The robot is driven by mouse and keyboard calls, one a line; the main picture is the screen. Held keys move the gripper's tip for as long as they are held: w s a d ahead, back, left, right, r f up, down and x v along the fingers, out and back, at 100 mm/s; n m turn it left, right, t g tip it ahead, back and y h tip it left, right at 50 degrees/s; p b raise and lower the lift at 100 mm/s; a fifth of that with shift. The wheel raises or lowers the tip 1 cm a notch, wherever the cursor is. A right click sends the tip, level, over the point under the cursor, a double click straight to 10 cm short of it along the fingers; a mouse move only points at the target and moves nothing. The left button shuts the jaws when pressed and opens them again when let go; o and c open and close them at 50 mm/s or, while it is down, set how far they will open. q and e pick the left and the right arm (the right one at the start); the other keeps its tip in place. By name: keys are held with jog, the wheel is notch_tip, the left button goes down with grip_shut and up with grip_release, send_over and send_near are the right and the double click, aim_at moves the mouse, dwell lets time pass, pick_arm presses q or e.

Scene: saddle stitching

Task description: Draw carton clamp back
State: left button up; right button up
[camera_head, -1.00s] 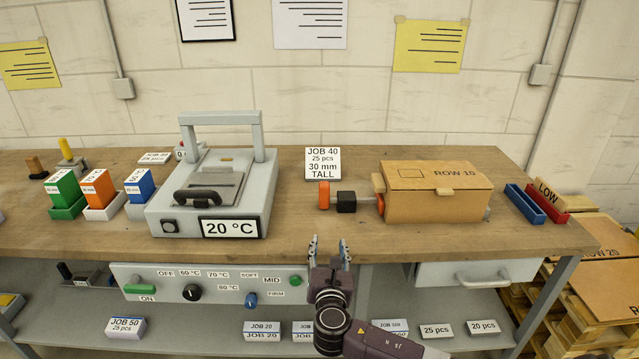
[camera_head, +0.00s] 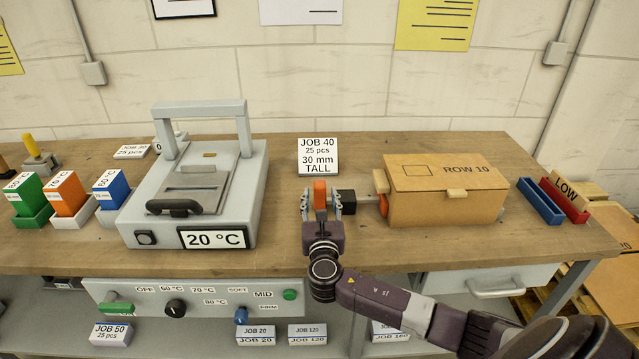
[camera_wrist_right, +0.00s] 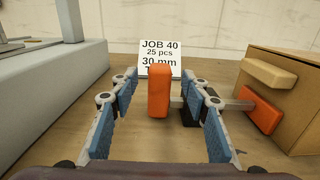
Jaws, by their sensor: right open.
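The carton clamp has an orange handle (camera_head: 320,195), a black block (camera_head: 346,202) and an orange pad (camera_head: 381,193) on a grey rod. The pad is at the left end of the brown carton (camera_head: 445,205) marked ROW 10. My right gripper (camera_head: 321,206) is open, with its fingers on either side of the handle. In the right wrist view the upright orange handle (camera_wrist_right: 158,90) stands between the two blue-padded fingers, with a gap visible on both sides. My left gripper is not in view.
A grey press (camera_head: 200,200) showing 20 °C stands to the left. The JOB 40 card (camera_head: 318,157) stands behind the handle. Blue and red trays (camera_head: 540,202) lie right of the carton. Bare wooden table (camera_head: 280,225) lies between press and clamp.

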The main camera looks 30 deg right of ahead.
aim_at(320, 191)
jog(key=x, duration=0.4)
jog(key=shift+f, duration=0.1)
jog(key=shift+w+d, duration=0.25)
jog(key=shift+w, duration=0.15)
jog(key=shift+w+d, duration=0.1)
jog(key=shift+w, duration=0.05)
jog(key=c, duration=0.3)
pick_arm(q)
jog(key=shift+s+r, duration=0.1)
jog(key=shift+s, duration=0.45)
pick_arm(e)
grip_shut()
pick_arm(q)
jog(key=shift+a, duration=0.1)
